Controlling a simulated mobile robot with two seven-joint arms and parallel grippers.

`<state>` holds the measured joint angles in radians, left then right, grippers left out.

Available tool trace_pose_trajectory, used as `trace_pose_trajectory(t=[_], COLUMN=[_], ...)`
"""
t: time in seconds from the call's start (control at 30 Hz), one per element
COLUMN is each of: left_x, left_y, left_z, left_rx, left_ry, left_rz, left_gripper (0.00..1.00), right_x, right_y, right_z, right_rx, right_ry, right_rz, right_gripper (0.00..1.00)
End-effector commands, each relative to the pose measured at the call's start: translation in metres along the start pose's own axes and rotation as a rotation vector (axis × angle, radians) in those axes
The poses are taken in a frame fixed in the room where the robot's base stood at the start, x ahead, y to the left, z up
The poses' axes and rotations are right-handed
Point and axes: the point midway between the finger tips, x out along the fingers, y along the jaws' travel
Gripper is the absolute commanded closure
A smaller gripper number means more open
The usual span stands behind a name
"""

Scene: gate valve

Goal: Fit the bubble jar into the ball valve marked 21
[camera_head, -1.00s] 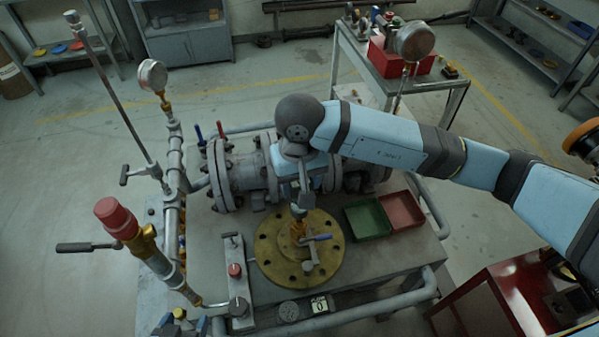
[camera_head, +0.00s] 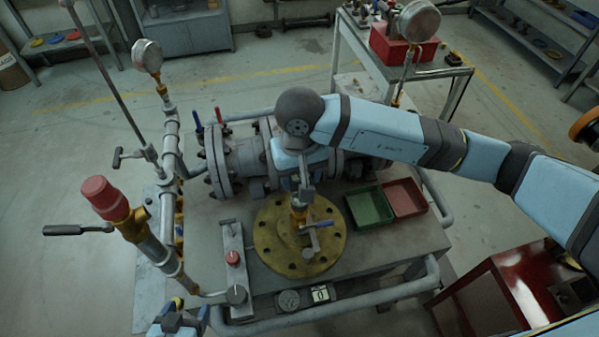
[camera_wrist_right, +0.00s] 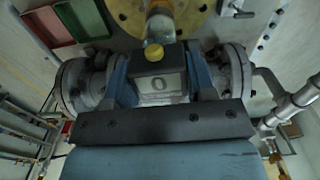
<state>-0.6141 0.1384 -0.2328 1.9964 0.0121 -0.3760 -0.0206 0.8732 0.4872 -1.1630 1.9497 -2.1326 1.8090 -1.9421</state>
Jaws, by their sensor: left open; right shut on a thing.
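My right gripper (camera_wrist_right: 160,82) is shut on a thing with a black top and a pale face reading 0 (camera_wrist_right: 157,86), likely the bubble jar. A clear cylinder (camera_wrist_right: 161,24) with a yellow tip shows just past it; I cannot tell whether it touches. In the head view the right gripper (camera_head: 303,185) points down over the round brass flange (camera_head: 270,240). A small brass valve (camera_head: 299,213) with a blue lever stands on the flange, just under the gripper. No mark 21 is legible. My left gripper (camera_head: 180,322) is open at the bottom edge, partly cut off.
Green (camera_head: 369,207) and red (camera_head: 404,197) trays lie right of the flange. A grey flanged pipe (camera_head: 235,160) runs behind it. Left are a red-capped brass post (camera_head: 110,198) and an upright pipe with a gauge (camera_head: 147,55). A small 0 display (camera_head: 320,294) sits at the front edge.

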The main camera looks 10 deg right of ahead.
Motion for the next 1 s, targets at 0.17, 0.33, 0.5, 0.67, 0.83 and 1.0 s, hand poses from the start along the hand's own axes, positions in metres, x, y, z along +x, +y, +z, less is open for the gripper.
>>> trace_pose_trajectory(t=[0.17, 0.33, 0.5, 0.67, 0.83, 1.0], left_x=[0.001, 0.004, 0.006, 0.007, 0.006, 0.006], left_y=[-0.001, -0.001, -0.001, -0.001, 0.000, 0.000], left_z=[0.003, 0.009, 0.013, 0.014, 0.013, 0.011], left_rx=[0.000, 0.000, 0.000, 0.000, 0.000, 0.000], left_ry=[-0.002, -0.007, -0.008, -0.008, -0.007, -0.003], left_rz=[-0.002, -0.001, -0.001, -0.001, 0.001, 0.001], left_gripper=[0.26, 0.26, 0.26, 0.26, 0.26, 0.26], right_x=[0.000, 0.000, 0.001, 0.000, -0.001, -0.001], right_y=[0.000, 0.000, 0.000, 0.000, 0.000, 0.000], right_z=[0.000, 0.000, 0.000, 0.000, 0.000, 0.000], right_rx=[0.000, -0.001, -0.001, -0.001, 0.000, 0.000], right_ry=[0.001, 0.001, 0.001, 0.001, 0.001, 0.001], right_rz=[0.000, 0.000, 0.000, 0.000, 0.000, 0.000], right_gripper=[0.80, 0.80, 0.80, 0.80, 0.80, 0.80])
